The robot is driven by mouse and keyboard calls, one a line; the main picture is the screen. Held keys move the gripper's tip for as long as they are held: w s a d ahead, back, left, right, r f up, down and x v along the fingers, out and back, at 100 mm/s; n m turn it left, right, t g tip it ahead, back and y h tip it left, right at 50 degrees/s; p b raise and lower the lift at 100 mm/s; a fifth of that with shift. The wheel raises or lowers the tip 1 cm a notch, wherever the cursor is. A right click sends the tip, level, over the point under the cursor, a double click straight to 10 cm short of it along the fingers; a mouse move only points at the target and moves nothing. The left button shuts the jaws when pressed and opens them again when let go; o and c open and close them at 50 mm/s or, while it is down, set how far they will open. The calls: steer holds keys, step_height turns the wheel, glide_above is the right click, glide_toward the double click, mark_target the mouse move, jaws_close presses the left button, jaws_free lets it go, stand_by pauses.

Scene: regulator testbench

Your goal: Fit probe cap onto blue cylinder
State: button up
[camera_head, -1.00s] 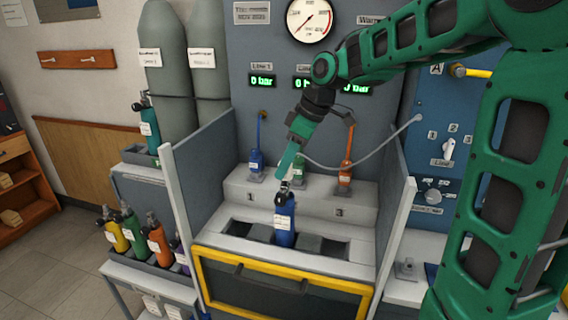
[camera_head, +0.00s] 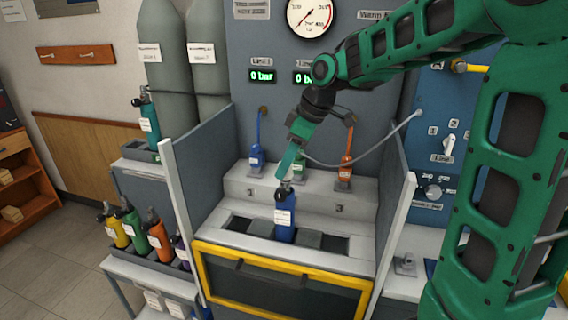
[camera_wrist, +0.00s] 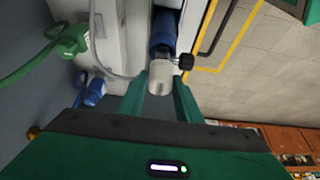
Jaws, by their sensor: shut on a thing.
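My gripper (camera_head: 285,176) is shut on the pale grey probe cap (camera_wrist: 160,82), which sits between its fingertips in the wrist view. A thin grey hose runs from the cap's side. The blue cylinder (camera_head: 286,228) stands upright, with a white label, in the middle slot of the bench in the head view. Its body also shows in the wrist view (camera_wrist: 163,28), with a black knob (camera_wrist: 186,62) beside the cap. The cap is at the cylinder's valve top, in line with it. I cannot tell whether it is fully seated.
Grey side panels (camera_head: 202,182) flank the bench, and a yellow-framed front (camera_head: 285,290) lies below. The grey hose (camera_head: 370,160) spans to the right panel. A rack of coloured cylinders (camera_head: 150,262) stands left.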

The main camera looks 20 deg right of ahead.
steer(key=shift+f, duration=0.15)
steer(key=o, duration=1.2)
steer(key=shift+c, duration=0.2)
steer(key=v, duration=1)
steer(key=shift+r, duration=0.3)
steer(key=shift+d, duration=0.1)
